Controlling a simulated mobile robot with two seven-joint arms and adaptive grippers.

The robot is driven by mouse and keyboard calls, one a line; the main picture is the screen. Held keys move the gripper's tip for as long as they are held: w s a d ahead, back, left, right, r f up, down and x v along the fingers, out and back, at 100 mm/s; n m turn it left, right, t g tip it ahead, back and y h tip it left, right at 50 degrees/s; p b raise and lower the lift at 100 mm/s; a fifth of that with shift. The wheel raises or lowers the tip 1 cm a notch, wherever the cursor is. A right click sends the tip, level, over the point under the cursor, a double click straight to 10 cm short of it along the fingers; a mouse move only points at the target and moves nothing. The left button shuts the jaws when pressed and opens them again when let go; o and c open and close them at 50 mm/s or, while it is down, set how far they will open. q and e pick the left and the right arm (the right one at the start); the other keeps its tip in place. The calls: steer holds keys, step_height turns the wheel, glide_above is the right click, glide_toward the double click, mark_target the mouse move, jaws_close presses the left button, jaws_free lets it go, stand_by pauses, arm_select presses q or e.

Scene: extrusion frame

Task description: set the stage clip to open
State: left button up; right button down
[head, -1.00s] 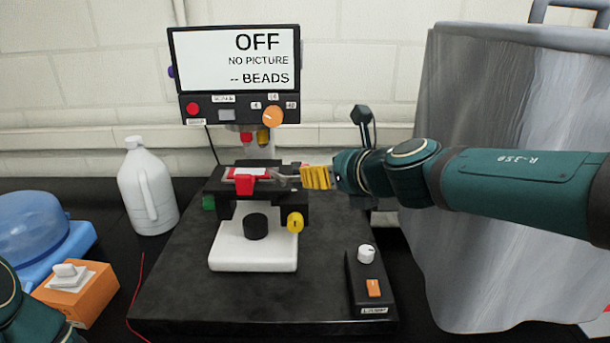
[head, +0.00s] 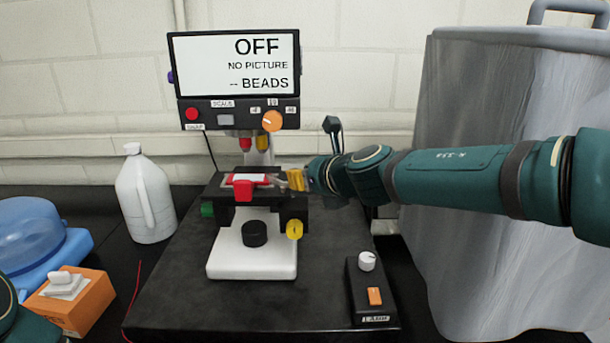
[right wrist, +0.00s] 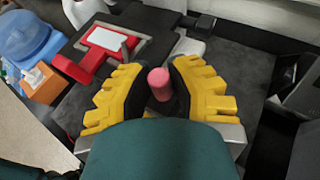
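The microscope stage (head: 222,188) is black and carries a red clip frame (head: 242,190) around a white slide (head: 250,178). The frame and slide also show at upper left in the right wrist view (right wrist: 92,62). My right gripper (head: 284,182) has yellow fingers and is at the stage's right side. In the right wrist view its fingers (right wrist: 158,80) stand apart on either side of a pink cylindrical peg (right wrist: 159,84); I cannot tell whether they touch it. The peg is hidden in the head view. Only a bit of my left arm shows at lower left; its gripper is out of view.
A screen (head: 236,62) reading OFF stands above the stage, with objectives (head: 262,143) close over it. A lamp box (head: 372,290) sits front right. A white jug (head: 146,195) and orange switch box (head: 72,300) are left. A grey bin (head: 500,180) stands right.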

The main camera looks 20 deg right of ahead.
steer(key=shift+s+m+h+p, duration=0.1)
steer(key=shift+m+h+p, duration=0.2)
steer(key=shift+p, duration=0.05)
stand_by(0.3)
steer(key=shift+s+a+r+m+t+h+p, duration=0.1)
steer(key=shift+s+a+m+t+h+p, duration=0.15)
steer(key=shift+m+h+p, duration=0.35)
steer(key=shift+s+a+m+h+p, duration=0.2)
steer(key=shift+m+h+p, duration=0.4)
steer(key=shift+h, duration=0.2)
steer(key=m+h, duration=0.3)
steer(key=s+a+m+h, duration=0.1)
steer(key=h, duration=0.1)
steer(key=shift+s+m, duration=0.1)
steer(key=shift+m, duration=0.2)
steer(key=shift+s+a+m+g+h, duration=0.15)
steer(key=shift+a+m+g+h, duration=0.1)
steer(key=shift+m+g+h, duration=0.55)
steer(key=shift+s+a+m+g+h+p, duration=0.2)
steer(key=shift+m+g+h+p, duration=0.2)
steer(key=shift+m+h, duration=0.35)
steer(key=shift+s+a+m+g+h+p, duration=0.1)
steer(key=shift+a+m+g+h+p, duration=0.15)
steer(key=shift+m+g+h, duration=0.35)
steer(key=shift+h, duration=0.35)
